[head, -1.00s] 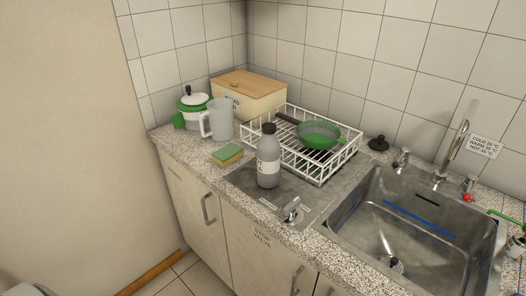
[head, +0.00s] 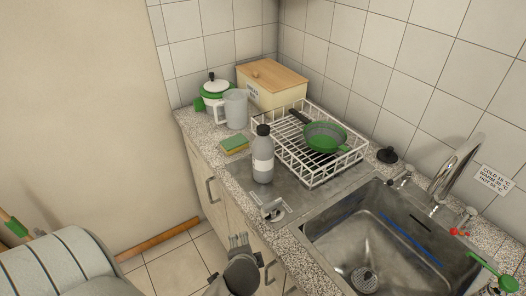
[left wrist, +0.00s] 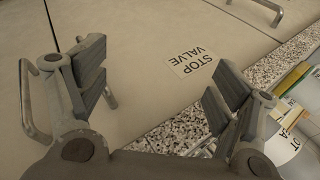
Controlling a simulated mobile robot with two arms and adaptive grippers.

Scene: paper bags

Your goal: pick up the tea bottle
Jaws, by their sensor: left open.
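The tea bottle (head: 263,165) appears to be the grey bottle with a dark cap and white label. It stands upright on the metal drainer beside the dish rack. My left gripper (head: 239,241) is low in front of the cabinets, below the counter edge and apart from the bottle. In the left wrist view its fingers (left wrist: 158,88) are spread with nothing between them, facing a cabinet front with a STOP VALVE label (left wrist: 191,60). A pale label with partly cut-off letters (left wrist: 287,121) shows at that view's right edge; I cannot tell what it belongs to. My right gripper is not seen.
A white dish rack (head: 320,180) with a green pan (head: 325,137) stands right behind the bottle. A sponge (head: 234,144), a jug (head: 235,108) and a wooden-lidded box (head: 272,85) are to the left and back. The sink (head: 345,240) lies to the right.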

